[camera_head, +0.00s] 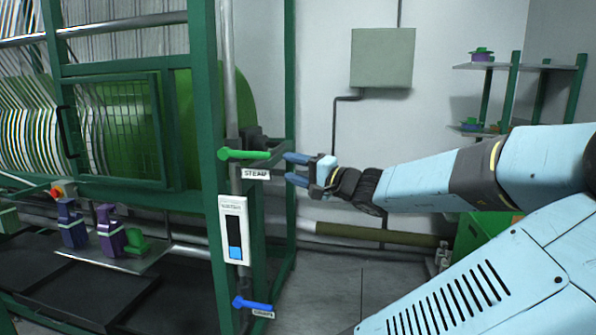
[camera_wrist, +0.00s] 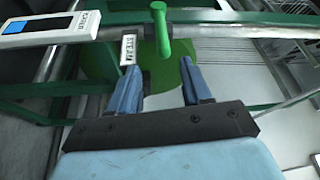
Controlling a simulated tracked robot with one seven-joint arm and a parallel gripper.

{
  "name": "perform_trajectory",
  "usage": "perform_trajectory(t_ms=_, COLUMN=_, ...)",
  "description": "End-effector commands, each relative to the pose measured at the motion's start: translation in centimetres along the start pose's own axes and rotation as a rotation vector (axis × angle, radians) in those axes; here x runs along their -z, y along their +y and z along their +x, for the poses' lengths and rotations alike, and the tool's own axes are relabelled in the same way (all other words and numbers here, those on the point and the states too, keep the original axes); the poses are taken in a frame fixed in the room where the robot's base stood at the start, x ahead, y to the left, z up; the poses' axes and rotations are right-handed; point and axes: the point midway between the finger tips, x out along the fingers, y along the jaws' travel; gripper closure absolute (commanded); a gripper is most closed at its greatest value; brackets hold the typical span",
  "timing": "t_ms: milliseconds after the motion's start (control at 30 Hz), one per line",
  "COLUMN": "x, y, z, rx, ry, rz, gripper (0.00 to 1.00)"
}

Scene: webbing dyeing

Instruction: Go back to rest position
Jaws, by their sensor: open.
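My gripper (camera_head: 292,169) is open and empty, stretched out toward the green machine frame. Its two blue fingers also show in the wrist view (camera_wrist: 160,80), spread apart. A green valve handle (camera_head: 245,154) labelled STEAM lies roughly level just left of the fingertips in the head view. In the wrist view the green handle (camera_wrist: 160,34) is beyond the fingertips, between them in line and apart from them. The STEAM label (camera_wrist: 129,49) is beside it.
A white gauge panel (camera_head: 234,230) and a lower blue handle (camera_head: 252,304) are on the same pipe. The green frame post (camera_head: 207,150) stands close left. A shelf (camera_head: 515,67) and green box (camera_head: 482,235) are at right. Open floor lies below the gripper.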

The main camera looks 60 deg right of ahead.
Motion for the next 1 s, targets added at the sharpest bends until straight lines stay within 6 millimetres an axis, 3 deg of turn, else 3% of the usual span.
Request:
perform_trajectory(t_ms=200, x=0.0, y=0.0, z=-1.1, rx=0.0, ry=0.0, rz=-0.001, gripper=0.52)
perform_trajectory(t_ms=833, x=-0.2, y=0.0, z=-0.9, rx=-0.001, ry=-0.006, rz=-0.001, gripper=0.52)
perform_trajectory(t_ms=1000, x=-2.9, y=-1.3, z=0.6, rx=-0.016, ry=-0.093, rz=-0.043, gripper=0.52)
